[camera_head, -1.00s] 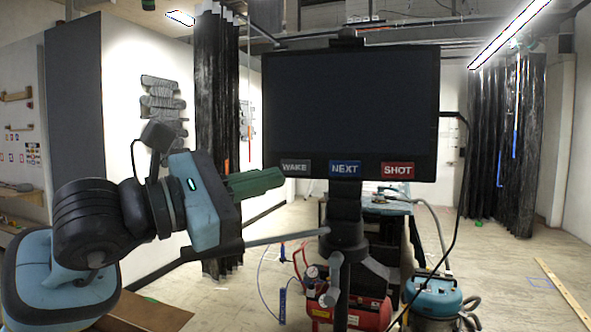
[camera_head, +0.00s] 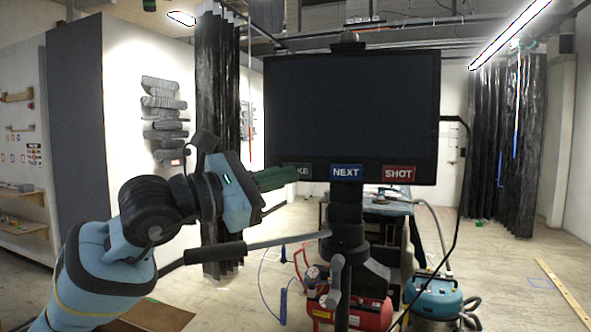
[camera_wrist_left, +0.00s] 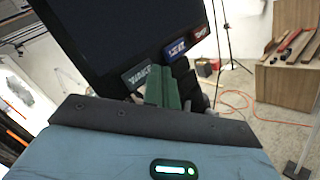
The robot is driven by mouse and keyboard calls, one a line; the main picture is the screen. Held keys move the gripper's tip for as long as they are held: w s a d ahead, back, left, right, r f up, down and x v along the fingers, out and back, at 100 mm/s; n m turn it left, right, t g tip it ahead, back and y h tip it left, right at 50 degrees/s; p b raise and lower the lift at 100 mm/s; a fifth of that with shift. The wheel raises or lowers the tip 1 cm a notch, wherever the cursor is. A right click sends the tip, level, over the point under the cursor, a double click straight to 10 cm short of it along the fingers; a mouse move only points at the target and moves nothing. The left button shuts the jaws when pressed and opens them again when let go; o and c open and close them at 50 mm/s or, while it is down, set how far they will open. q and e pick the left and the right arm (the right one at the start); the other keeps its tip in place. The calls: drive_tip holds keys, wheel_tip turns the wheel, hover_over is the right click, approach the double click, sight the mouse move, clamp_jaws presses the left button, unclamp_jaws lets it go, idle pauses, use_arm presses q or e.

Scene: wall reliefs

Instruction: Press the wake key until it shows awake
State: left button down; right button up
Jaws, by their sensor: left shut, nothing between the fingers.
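The dark screen (camera_head: 350,105) stands on a black stand and looks blank. The grey wake key (camera_head: 304,173) is at its lower left edge. My right gripper is not in view.
A blue NEXT key (camera_head: 346,173) and a red SHOT key (camera_head: 398,174) sit to the right of the wake key. The stand's handle bar (camera_head: 287,239) runs below my left gripper. A red compressor (camera_head: 366,313) and a blue vacuum (camera_head: 434,298) stand on the floor behind.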

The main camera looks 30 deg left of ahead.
sight(304, 170)
use_arm(q)
drive_tip(key=shift+w+a, duration=0.2)
drive_tip(key=shift+w, duration=0.45)
drive_tip(key=shift+w+a, duration=0.1)
drive_tip(key=shift+w, duration=0.1)
idle(1.6)
drive_tip(key=shift+w, duration=0.2)
drive_tip(key=shift+w+a, duration=0.25)
drive_tip(key=shift+w, duration=0.15)
idle(0.9)
drive_tip(key=shift+s, duration=0.1)
drive_tip(key=shift+s+d, duration=0.3)
drive_tip(key=shift+s, duration=0.4)
drive_tip(key=shift+s+d, duration=0.3)
drive_tip(key=shift+s, duration=0.5)
drive_tip(key=shift+s+d, duration=0.35)
drive_tip(key=shift+s, duration=0.4)
drive_tip(key=shift+s+d, duration=0.3)
drive_tip(key=shift+s, duration=0.5)
